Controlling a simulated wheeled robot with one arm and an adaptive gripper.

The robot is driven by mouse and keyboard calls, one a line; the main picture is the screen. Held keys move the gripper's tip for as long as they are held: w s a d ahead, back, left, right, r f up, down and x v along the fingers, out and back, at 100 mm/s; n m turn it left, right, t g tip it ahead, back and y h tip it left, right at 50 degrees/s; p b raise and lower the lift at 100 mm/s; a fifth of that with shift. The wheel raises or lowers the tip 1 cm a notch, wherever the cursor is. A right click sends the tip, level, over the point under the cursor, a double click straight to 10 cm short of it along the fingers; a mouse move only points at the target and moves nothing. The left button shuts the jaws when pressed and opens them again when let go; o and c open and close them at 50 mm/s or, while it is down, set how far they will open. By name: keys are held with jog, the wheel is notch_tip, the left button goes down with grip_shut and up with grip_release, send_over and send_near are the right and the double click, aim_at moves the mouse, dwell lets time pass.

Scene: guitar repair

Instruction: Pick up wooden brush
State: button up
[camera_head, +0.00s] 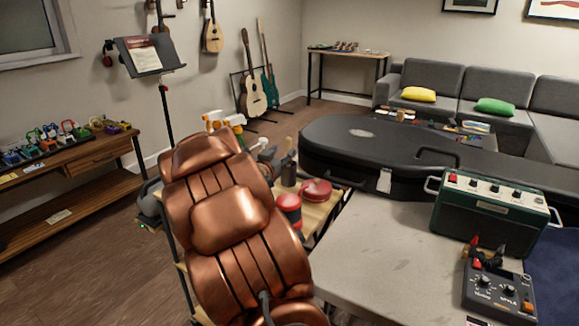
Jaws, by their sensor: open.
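I cannot make out a wooden brush in the head view. My copper-coloured arm fills the lower middle and covers much of the wooden cart (318,213). My gripper cannot be made out; it is hidden behind the arm or outside the picture. On the visible part of the cart, small grey and dark items stand beside red-lidded tins (289,203), too small to identify surely.
A grey-white table (385,250) at right holds a black guitar case (350,140), a green amplifier (490,208) and a dark pedal box (500,290). Spray bottles (213,118) rise behind my arm. A wooden bench (75,160) stands left, with open floor between.

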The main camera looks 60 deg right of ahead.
aim_at(287, 147)
jog(key=shift+w+d, duration=0.25)
jog(key=shift+d, duration=1.1)
jog(key=shift+w+d, duration=0.25)
jog(key=shift+d, duration=1.05)
grip_shut()
